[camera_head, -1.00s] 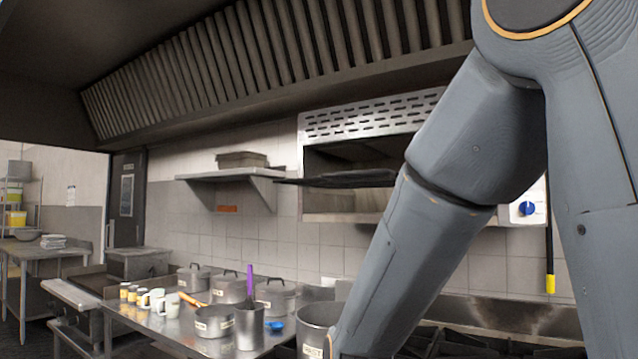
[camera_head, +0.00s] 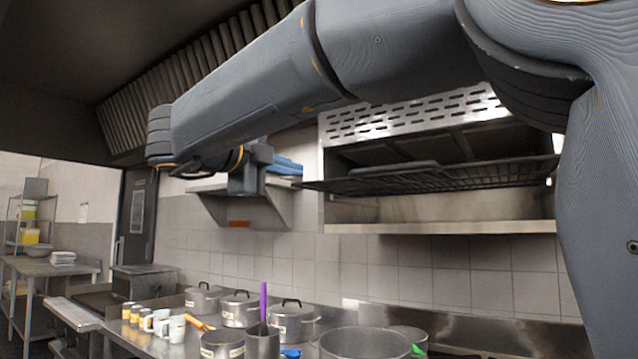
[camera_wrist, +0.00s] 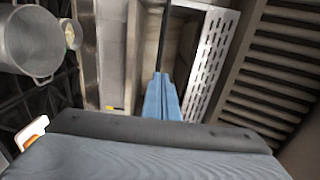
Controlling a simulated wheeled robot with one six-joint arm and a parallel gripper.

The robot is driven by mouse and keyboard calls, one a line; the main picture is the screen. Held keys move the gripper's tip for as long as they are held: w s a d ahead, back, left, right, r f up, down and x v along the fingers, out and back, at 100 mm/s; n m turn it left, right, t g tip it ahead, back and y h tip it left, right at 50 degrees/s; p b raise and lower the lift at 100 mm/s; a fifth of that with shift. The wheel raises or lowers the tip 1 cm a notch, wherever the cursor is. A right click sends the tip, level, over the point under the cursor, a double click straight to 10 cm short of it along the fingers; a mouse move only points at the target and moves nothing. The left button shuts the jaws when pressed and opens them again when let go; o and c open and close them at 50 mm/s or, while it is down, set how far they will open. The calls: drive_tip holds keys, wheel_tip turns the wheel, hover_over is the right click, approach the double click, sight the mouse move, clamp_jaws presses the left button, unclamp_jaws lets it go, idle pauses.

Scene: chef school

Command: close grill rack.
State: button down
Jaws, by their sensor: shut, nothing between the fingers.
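The grill (camera_head: 415,118) is a wall-mounted metal box with a slotted front panel and an open front. Its dark wire grill rack (camera_head: 450,178) sticks out, with its near end reaching left beyond the housing. In the wrist view the rack (camera_wrist: 164,38) is seen nearly edge-on as a thin dark bar in front of the fingertips. My gripper (camera_head: 286,166) has blue fingers, shut and empty, close to the rack's outer left end. The fingers also show in the wrist view (camera_wrist: 162,98), in line with the bar; I cannot tell whether they touch it.
A wall shelf (camera_head: 208,186) is behind my gripper. Below, a steel counter holds several lidded pots (camera_head: 292,320), mugs (camera_head: 172,328) and a purple-handled utensil (camera_head: 263,302). A large open pot (camera_head: 365,345) stands below the grill. The slatted hood (camera_head: 125,125) overhangs above.

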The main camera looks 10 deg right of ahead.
sight(334, 180)
drive_tip(key=p+x, duration=0.4)
drive_tip(key=x, duration=0.9)
drive_tip(key=shift+w+d, duration=0.2)
drive_tip(key=shift+d, duration=0.15)
